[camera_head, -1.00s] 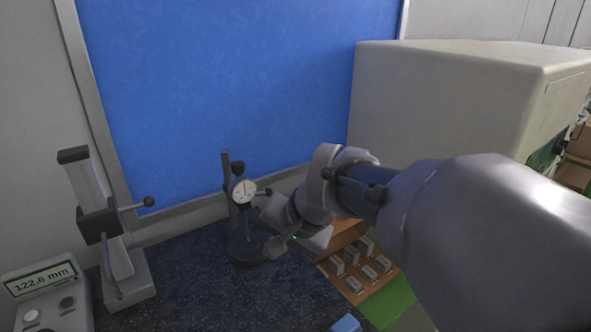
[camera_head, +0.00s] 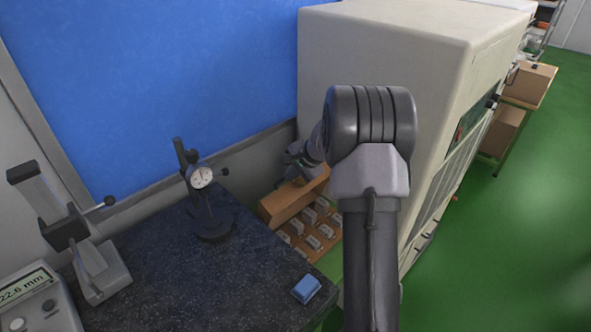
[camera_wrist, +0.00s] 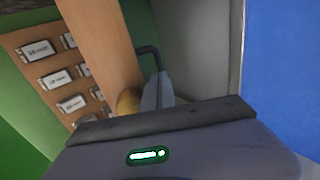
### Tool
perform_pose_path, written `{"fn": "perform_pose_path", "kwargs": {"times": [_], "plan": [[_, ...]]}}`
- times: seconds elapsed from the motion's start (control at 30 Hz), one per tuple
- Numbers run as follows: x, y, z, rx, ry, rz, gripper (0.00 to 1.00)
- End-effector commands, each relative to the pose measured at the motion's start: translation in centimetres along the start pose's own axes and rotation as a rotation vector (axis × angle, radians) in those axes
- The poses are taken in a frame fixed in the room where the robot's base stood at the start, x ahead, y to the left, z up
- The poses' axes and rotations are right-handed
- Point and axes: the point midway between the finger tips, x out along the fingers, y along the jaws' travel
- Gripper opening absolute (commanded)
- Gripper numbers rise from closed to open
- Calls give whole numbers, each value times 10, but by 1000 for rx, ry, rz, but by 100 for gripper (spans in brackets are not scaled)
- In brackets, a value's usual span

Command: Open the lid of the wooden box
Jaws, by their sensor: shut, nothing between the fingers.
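The wooden box (camera_head: 322,246) is low beside the dark table, partly hidden by my arm in the head view. Its blocks show in rows, and its wooden lid (camera_head: 287,207) stands raised behind them. In the wrist view the lid (camera_wrist: 98,40) is a broad plank beside the block tray (camera_wrist: 18,40). My gripper (camera_head: 300,176) is at the lid's far side, near its upper edge. In the wrist view my gripper (camera_wrist: 157,92) shows grey and shut, with nothing held, next to a yellow rounded part (camera_wrist: 128,102). Whether it touches the lid is unclear.
A dial gauge stand (camera_head: 203,195), a height gauge (camera_head: 80,240) and a small blue block (camera_head: 306,288) are on the dark speckled table (camera_head: 180,285). A large beige cabinet (camera_head: 390,60) stands right of the box. Green floor (camera_head: 520,220) lies open at the right.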

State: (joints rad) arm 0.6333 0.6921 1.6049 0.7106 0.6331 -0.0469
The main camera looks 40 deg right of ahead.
Motion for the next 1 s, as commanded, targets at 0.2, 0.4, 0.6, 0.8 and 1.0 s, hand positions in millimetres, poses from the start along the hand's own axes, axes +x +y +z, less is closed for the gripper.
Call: {"fn": "perform_pose_path", "kwargs": {"times": [0.2, 0.4, 0.6, 0.8, 1.0], "plan": [[6, 0, 0, -1, 0, 0, 0], [6, 0, 0, -2, 0, 0, 0], [28, -22, 2, -4, -2, 1, 0], [48, -39, 2, -2, -1, 1, 0], [50, -40, 2, -1, -1, 1, 0]]}}
